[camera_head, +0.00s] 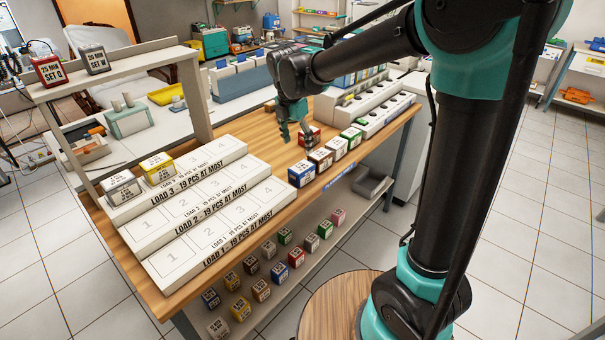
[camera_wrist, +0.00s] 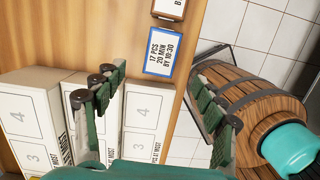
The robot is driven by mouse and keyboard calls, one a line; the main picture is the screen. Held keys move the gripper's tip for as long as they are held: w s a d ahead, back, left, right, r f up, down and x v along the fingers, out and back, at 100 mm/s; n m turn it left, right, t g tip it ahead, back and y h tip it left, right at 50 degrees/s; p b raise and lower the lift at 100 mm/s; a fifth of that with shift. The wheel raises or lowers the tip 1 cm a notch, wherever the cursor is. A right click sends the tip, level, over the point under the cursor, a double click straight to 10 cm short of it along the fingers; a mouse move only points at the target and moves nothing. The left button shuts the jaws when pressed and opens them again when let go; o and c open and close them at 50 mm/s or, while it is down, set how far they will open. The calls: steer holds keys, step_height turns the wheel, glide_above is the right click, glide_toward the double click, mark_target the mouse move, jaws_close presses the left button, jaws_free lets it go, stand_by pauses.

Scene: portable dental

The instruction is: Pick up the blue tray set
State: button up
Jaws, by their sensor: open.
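A blue tray set (camera_head: 301,173), a small box with a white label on top, stands on the wooden worktop at the near end of a row of similar boxes. In the wrist view its blue-rimmed label (camera_wrist: 165,53) reads 17 PCS, 20 MIN, BY 10:30.
White stepped load racks (camera_head: 215,205) lie to the left, with white and yellow boxes (camera_head: 157,167) on one. More coloured boxes (camera_head: 296,257) fill the lower shelf.

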mark_target(301, 167)
steer(key=f, duration=0.3)
steer(key=d+f, duration=0.1)
steer(key=f, duration=0.3)
steer(key=w+f, duration=0.1)
steer(key=f, duration=0.3)
steer(key=shift+d, duration=0.15)
steer(key=shift+r, duration=0.1)
steer(key=shift+c, duration=0.3)
steer(key=c, duration=1.3)
steer(key=shift+c, duration=0.2)
